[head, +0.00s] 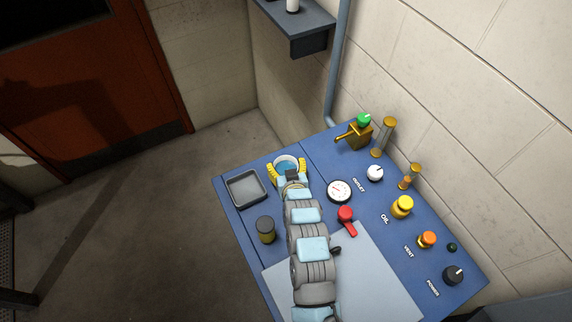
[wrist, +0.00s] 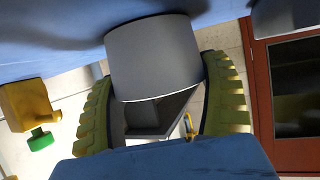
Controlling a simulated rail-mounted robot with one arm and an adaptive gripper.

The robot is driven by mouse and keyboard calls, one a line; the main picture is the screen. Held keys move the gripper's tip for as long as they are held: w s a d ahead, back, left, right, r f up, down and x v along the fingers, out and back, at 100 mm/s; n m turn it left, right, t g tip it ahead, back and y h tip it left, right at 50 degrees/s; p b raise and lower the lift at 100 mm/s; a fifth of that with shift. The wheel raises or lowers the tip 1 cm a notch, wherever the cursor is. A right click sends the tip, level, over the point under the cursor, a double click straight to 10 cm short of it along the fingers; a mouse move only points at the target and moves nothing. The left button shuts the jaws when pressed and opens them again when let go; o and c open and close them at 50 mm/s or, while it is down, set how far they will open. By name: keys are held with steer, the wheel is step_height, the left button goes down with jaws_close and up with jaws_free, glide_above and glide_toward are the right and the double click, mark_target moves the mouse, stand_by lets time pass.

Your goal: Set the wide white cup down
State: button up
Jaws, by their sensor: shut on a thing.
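The wide white cup (head: 287,158) is at the far left corner of the blue panel top (head: 325,160) in the head view, with a bluish look inside its rim. My gripper (head: 287,170) has its yellow fingers on both sides of the cup and is shut on it. In the wrist view the cup (wrist: 155,55) fills the space between the ribbed fingers (wrist: 160,85). Its far end is against or very near the blue surface, and I cannot tell whether they touch. My arm hides part of the panel.
A grey tray (head: 247,203) lies left of the cup, and a dark cylinder (head: 265,231) stands nearer. A gauge (head: 339,191), a red lever (head: 346,216) and a brass valve with a green knob (head: 358,132) are to the right. A shelf (head: 296,28) hangs behind.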

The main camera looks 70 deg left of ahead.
steer(key=shift+a, duration=0.1)
steer(key=shift+f+b, duration=0.15)
steer(key=shift+b, duration=0.15)
steer(key=o, duration=1.1)
steer(key=shift+r, duration=0.2)
steer(key=shift+r+p, duration=0.1)
steer(key=shift+p, duration=0.25)
steer(key=v, duration=0.8)
steer(key=shift+w, duration=0.15)
steer(key=shift+v, duration=2)
